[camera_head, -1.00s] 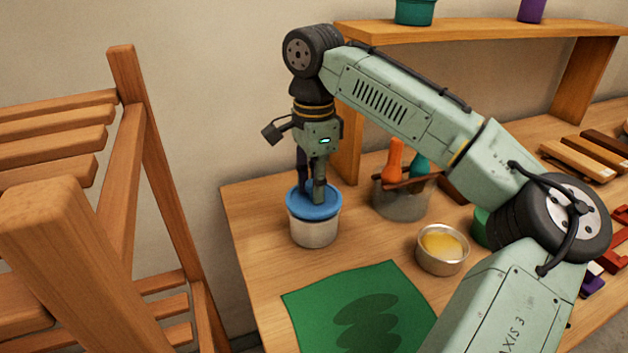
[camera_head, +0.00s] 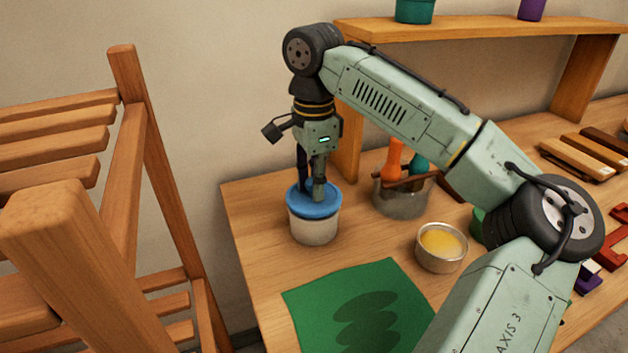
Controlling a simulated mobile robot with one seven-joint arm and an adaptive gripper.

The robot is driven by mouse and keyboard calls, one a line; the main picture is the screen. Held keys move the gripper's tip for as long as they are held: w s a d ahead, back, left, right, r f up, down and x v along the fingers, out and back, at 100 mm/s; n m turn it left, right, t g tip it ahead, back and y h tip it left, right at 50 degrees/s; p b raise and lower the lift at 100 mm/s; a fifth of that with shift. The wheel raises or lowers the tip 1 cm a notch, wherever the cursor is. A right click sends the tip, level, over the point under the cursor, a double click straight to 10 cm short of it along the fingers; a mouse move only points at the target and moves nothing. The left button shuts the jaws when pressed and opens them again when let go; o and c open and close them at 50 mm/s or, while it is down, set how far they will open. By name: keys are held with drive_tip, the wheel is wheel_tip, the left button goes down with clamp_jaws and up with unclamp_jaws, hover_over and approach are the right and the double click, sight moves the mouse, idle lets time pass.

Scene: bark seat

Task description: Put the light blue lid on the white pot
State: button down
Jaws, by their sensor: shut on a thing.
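The white pot (camera_head: 314,230) stands upright on the wooden bench near its left end. The light blue lid (camera_head: 325,208) is on top of the pot's opening and looks about level; I cannot tell whether it is fully seated. My gripper (camera_head: 311,192) points straight down over the lid. Its fingers are shut on the lid's top, at a grip part that they mostly hide.
A metal pot (camera_head: 402,201) holding orange and teal tools stands right of the white pot. A metal bowl of yellow stuff (camera_head: 441,247) and a green mat (camera_head: 352,306) lie nearer. A wooden rack (camera_head: 130,180) stands at left. A shelf (camera_head: 480,30) is behind.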

drive_tip(key=shift+f, duration=0.65)
drive_tip(key=c, duration=1.3)
unclamp_jaws()
drive_tip(key=o, duration=0.9)
drive_tip(key=shift+r, duration=0.2)
drive_tip(key=shift+r+p, duration=2.05)
drive_tip(key=shift+r, duration=1.3)
